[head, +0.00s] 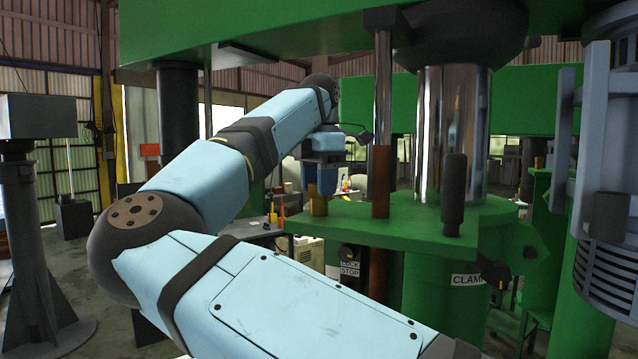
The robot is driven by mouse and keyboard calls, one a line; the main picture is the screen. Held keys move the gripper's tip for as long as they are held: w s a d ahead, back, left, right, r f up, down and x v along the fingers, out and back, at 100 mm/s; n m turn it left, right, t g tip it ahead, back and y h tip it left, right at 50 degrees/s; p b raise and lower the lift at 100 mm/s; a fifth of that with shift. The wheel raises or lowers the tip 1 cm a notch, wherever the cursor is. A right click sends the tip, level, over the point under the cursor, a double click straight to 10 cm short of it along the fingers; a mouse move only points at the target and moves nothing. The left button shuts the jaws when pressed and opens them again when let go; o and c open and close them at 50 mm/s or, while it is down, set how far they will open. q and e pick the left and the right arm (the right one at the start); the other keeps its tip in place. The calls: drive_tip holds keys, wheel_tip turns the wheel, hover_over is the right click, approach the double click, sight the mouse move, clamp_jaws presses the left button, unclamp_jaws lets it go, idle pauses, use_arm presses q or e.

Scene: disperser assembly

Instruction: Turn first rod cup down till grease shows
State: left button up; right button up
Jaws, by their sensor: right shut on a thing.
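My right arm reaches in from the bottom, bends at an elbow on the left and runs to a wrist near the middle. My right gripper (319,190) points down and is shut on a small brass-yellow cup (318,206). The cup is at the left end of the green plate (400,226), beside a steel rod (383,90) whose lower part is reddish brown. The fingertips hide the top of the cup. I cannot make out any grease. My left gripper is not in view.
A thick chrome column (452,130) and a dark upright handle (455,185) stand right of the rod. A green beam (270,25) spans overhead. A grey caged unit (605,190) is at the far right, and a grey stand (30,220) is at the left.

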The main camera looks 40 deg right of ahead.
drive_tip(key=shift+m, duration=0.3)
drive_tip(key=o, duration=0.9)
wheel_tip(320, 180, up, 14)
drive_tip(key=shift+f+p, duration=0.1)
drive_tip(key=shift+p, duration=0.25)
